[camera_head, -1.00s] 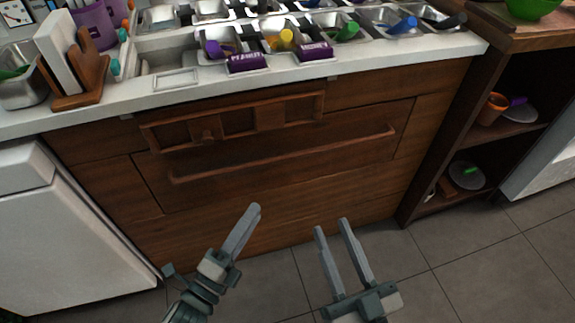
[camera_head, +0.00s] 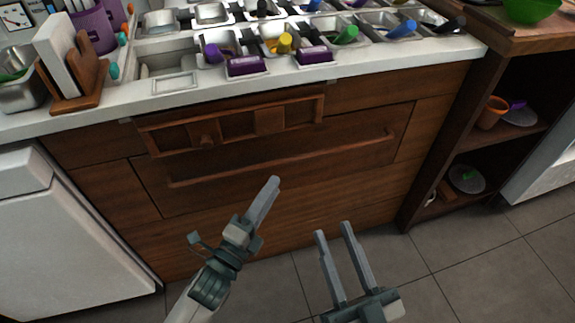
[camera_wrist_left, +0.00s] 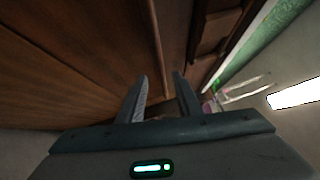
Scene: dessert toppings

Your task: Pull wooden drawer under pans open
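The wooden drawer (camera_head: 300,160) is a wide brown front under the counter with the pans, with a long horizontal bar handle (camera_head: 330,150). It looks shut. My left gripper (camera_head: 273,186) is in front of and below the handle, apart from it. In the left wrist view its two fingers (camera_wrist_left: 161,92) stand apart with nothing between them, and the handle (camera_wrist_left: 157,45) runs up beyond them. My right gripper (camera_head: 333,230) is open and empty, low over the floor to the right. Metal pans (camera_head: 388,27) sit in the white counter above.
A wooden rack (camera_head: 235,122) juts from the cabinet just above the handle. A white appliance (camera_head: 70,235) stands at the left. Open shelves (camera_head: 500,140) stand at the right. The tiled floor (camera_head: 450,265) in front is clear.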

